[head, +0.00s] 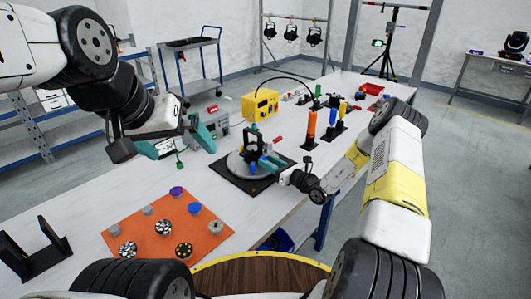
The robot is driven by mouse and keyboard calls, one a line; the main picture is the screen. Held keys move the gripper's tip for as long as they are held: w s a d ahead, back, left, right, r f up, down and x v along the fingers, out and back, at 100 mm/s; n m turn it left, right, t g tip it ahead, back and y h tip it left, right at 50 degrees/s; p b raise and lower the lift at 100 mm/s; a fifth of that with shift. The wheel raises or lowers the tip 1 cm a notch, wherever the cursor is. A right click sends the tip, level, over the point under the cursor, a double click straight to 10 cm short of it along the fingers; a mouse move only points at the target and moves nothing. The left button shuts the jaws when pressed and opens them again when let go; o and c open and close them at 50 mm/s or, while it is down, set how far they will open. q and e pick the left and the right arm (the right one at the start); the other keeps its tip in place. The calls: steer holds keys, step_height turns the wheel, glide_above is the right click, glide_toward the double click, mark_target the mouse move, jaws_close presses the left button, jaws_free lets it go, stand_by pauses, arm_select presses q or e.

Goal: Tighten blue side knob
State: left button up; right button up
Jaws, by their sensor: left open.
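A dark fixture (251,146) with upright black parts stands on a round grey plate (234,166) on a black square base. My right gripper (264,163) reaches in from the right with its blue-teal fingers against or just in front of the fixture's lower right side. The fingers overlap that side, so I cannot make out the blue side knob, nor whether they are closed on it. My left gripper (181,146) is open, its teal fingers apart, over the table to the left of the fixture, with nothing seen held.
An orange mat (150,222) with several knobs and discs lies at the front left, near a black bracket (36,252). A grey box, a yellow case (260,103) and upright orange (311,126) and black tools stand behind.

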steer(key=v, duration=0.7)
steer(key=shift+s+d, duration=0.1)
steer(key=shift+o, duration=1.3)
steer(key=shift+f+n, duration=0.15)
steer(key=shift+n, duration=0.85)
steer(key=n, duration=0.2)
steer(key=shift+n, duration=0.6)
steer(key=x, duration=0.8)
